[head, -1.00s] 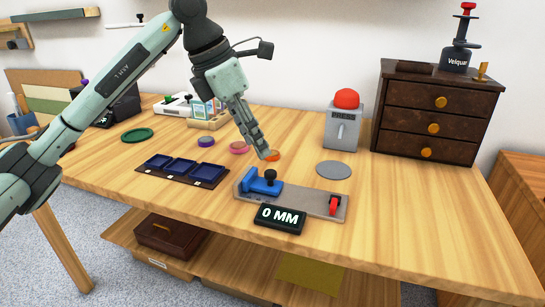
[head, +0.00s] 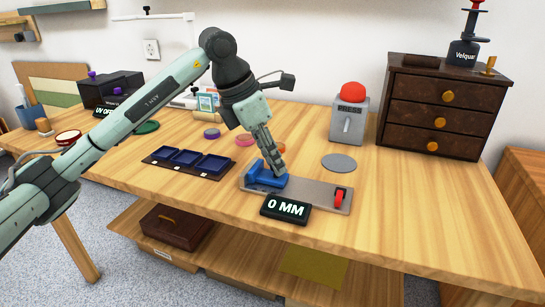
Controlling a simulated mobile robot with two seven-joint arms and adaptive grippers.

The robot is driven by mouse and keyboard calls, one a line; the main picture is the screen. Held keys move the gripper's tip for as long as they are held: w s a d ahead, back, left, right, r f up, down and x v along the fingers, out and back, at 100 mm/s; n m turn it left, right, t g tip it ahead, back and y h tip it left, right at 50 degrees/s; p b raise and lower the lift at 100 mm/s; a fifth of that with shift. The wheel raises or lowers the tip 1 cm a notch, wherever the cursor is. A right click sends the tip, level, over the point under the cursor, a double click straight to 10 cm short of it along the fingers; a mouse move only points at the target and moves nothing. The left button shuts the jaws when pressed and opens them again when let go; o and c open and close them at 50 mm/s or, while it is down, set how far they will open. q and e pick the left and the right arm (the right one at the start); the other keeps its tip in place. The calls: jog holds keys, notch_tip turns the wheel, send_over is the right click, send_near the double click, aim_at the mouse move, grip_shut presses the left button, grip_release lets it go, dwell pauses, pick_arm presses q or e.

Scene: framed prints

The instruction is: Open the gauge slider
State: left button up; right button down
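The gauge (head: 312,190) is a flat grey base on the table's front part. Its blue slider (head: 262,178) sits at the left end, and a red piece (head: 339,196) stands at the right end. A black display (head: 286,208) in front reads "0 MM". My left gripper (head: 279,170) points down at the slider, with its fingertips where the slider's black knob was visible earlier. The knob is now hidden behind the fingers. I cannot tell whether they are closed on it. My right gripper is not in view.
A grey disc (head: 339,163) lies behind the gauge, and a grey box with a red button (head: 352,92) stands beyond it. A tray with blue compartments (head: 188,162) lies to the left. A dark drawer chest (head: 440,108) stands at the back right. The table's right front is clear.

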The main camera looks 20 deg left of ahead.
pick_arm(q)
grip_shut()
jog(key=d, duration=0.6)
jog(key=shift+s+d, duration=0.1)
jog(key=shift+d, duration=0.55)
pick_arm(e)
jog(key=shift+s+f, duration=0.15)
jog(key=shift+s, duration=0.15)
pick_arm(q)
jog(key=shift+o, duration=1.9)
grip_release()
jog(key=shift+o, duration=0.8)
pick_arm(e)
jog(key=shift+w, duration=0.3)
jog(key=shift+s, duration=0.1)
